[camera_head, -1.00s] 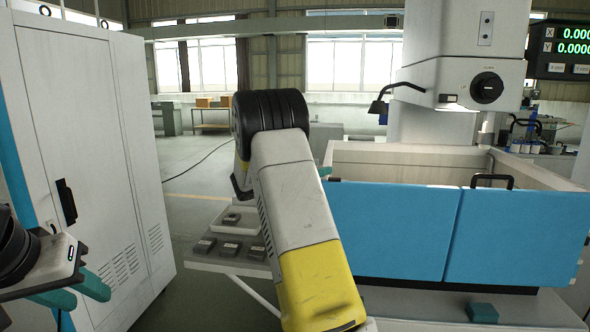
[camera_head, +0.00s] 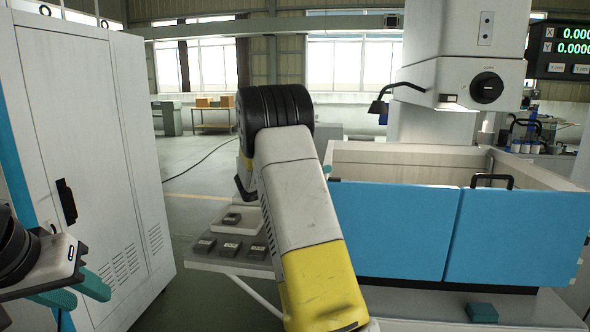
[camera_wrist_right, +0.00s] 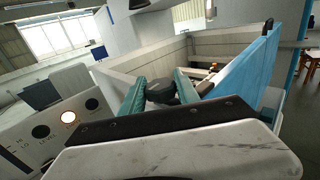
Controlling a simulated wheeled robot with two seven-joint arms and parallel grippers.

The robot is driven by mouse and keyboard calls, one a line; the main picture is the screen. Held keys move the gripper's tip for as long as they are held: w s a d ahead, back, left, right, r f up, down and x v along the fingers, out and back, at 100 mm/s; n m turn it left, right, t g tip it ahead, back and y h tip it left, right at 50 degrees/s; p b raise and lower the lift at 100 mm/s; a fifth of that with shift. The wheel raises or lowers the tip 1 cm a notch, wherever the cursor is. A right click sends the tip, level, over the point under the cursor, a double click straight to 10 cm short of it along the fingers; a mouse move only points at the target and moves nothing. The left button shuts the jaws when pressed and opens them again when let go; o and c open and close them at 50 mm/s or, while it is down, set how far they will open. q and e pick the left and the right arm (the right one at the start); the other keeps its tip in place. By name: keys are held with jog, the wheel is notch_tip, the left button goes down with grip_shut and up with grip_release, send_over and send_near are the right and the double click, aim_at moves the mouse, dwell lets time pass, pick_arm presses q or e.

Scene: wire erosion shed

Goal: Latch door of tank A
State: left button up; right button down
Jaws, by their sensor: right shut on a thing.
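The tank (camera_head: 400,155) stands at the right, with a blue front made of a wide left panel (camera_head: 390,230) and a right panel (camera_head: 520,235). A black handle (camera_head: 492,181) shows above the right panel. My right gripper (camera_wrist_right: 161,88) has its teal fingers on either side of a dark piece (camera_wrist_right: 160,92) by the tank's corner; it is shut on it. Blue panel (camera_wrist_right: 245,65) also shows in the right wrist view. In the head view my right arm hides most of that gripper and the panel's left end. My left gripper (camera_head: 84,291) is open and empty at lower left.
A white cabinet (camera_head: 95,150) with a black handle stands at the left. A low table (camera_head: 215,265) with several small grey blocks is behind my right arm. A teal block (camera_head: 482,312) lies on the ledge below the tank front. A lit button panel (camera_wrist_right: 68,117) is beside the gripper.

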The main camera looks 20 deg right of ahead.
jog(key=n+t+y, duration=0.1)
jog(key=n+t, duration=0.1)
jog(key=t, duration=0.1)
jog(key=n+t+y, duration=0.2)
jog(key=t, duration=0.1)
jog(key=shift+s+d+n+t+y, duration=0.1)
jog(key=shift+n+t+y, duration=0.2)
jog(key=shift+n, duration=0.1)
jog(key=shift+n+t+y, duration=1)
jog(key=shift+t+y, duration=0.3)
jog(key=shift+y, duration=0.1)
jog(key=c, duration=0.9)
grip_release()
jog(key=v, duration=0.7)
jog(key=shift+s+a, duration=0.2)
jog(key=shift+a, duration=0.15)
